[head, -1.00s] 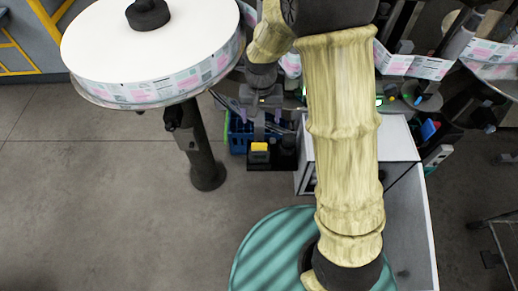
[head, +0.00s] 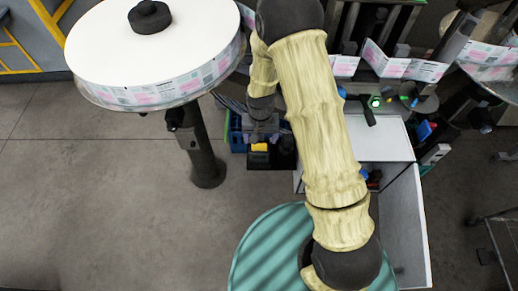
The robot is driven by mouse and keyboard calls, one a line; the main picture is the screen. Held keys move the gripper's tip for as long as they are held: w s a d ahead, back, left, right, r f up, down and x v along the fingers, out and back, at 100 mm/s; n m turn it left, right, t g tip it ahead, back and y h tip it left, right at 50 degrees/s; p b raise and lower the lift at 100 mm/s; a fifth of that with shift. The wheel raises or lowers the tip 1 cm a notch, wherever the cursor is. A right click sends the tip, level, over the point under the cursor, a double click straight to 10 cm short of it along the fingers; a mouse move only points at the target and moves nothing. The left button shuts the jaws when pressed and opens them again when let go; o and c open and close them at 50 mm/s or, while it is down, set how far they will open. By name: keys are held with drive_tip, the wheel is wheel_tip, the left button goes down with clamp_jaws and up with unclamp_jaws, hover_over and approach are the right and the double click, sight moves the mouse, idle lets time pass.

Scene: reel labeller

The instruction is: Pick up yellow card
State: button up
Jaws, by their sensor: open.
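The yellow card (head: 259,147) shows as a small yellow patch on a dark tray or holder (head: 268,164) below the machine, left of the white cabinet. My gripper (head: 262,136) points down just above the card in the picture, and its jaws are open. The gripper is dark and small here, so I cannot tell whether its fingers are around the card or still above it. Part of the card is hidden by the gripper.
A blue crate (head: 236,138) stands beside the holder. A large white reel (head: 150,50) on a dark post (head: 207,165) is at the upper left. A white cabinet (head: 402,225) is to the right. The grey floor (head: 90,210) at left is clear.

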sight(259, 144)
drive_tip(key=shift+a+f+p, duration=0.1)
drive_tip(key=shift+f+p, duration=0.6)
drive_tip(key=shift+f, duration=0.1)
drive_tip(key=shift+w+a+f+p, duration=0.1)
drive_tip(key=shift+f+p, duration=0.2)
drive_tip(key=shift+f, duration=0.6)
drive_tip(key=shift+w+a+f+p, duration=0.1)
drive_tip(key=shift+f+p, duration=0.2)
drive_tip(key=shift+f, duration=0.6)
drive_tip(key=shift+d, duration=0.1)
drive_tip(key=c, duration=1.2)
drive_tip(key=shift+o, duration=0.2)
drive_tip(key=shift+r, duration=0.1)
wheel_tip(259, 144, up, 10)
drive_tip(key=b, duration=0.3)
